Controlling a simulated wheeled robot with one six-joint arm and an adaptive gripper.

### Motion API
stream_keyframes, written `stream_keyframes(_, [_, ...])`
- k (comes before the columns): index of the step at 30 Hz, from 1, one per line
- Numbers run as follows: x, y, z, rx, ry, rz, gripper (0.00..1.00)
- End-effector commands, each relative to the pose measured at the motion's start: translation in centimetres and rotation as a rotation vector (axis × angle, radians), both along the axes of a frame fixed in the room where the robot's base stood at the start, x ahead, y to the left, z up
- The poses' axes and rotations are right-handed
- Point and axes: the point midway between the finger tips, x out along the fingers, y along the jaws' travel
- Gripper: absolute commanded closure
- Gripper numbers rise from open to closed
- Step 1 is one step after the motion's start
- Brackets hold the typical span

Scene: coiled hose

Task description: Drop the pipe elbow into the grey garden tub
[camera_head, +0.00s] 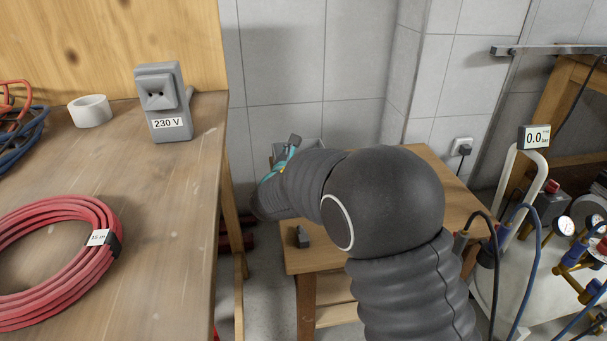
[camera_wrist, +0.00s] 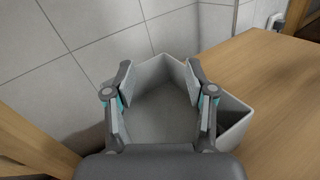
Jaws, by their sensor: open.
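The grey garden tub (camera_wrist: 160,112) lies below my gripper in the wrist view, at the wooden table's edge by the tiled wall. A bit of it (camera_head: 313,143) shows behind my arm in the head view. My gripper (camera_wrist: 158,68) is open, its fingers apart over the tub's mouth, with nothing between them. It is partly hidden by my arm in the head view (camera_head: 289,152).
The low wooden table (camera_head: 440,165) is largely clear right of the tub. A workbench at left bears a red coiled hose (camera_head: 50,258), a tape roll (camera_head: 90,111) and a 230 V socket box (camera_head: 165,103). A white-framed cart with gauges and hoses (camera_head: 550,240) stands at right.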

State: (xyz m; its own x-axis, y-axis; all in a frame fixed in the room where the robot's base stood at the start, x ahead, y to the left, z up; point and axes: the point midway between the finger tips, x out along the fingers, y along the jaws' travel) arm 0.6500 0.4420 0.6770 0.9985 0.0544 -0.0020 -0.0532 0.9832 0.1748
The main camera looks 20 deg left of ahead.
Motion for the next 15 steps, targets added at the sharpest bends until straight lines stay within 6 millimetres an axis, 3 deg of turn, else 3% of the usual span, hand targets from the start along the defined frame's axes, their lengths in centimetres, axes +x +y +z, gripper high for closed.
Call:
stream_keyframes(6, [-4.0, -0.2, 0.0, -0.001, 0.001, 0.002, 0.45])
stream_keyframes(15, [-6.1, -0.3, 0.0, 0.0, 0.0, 0.0, 0.45])
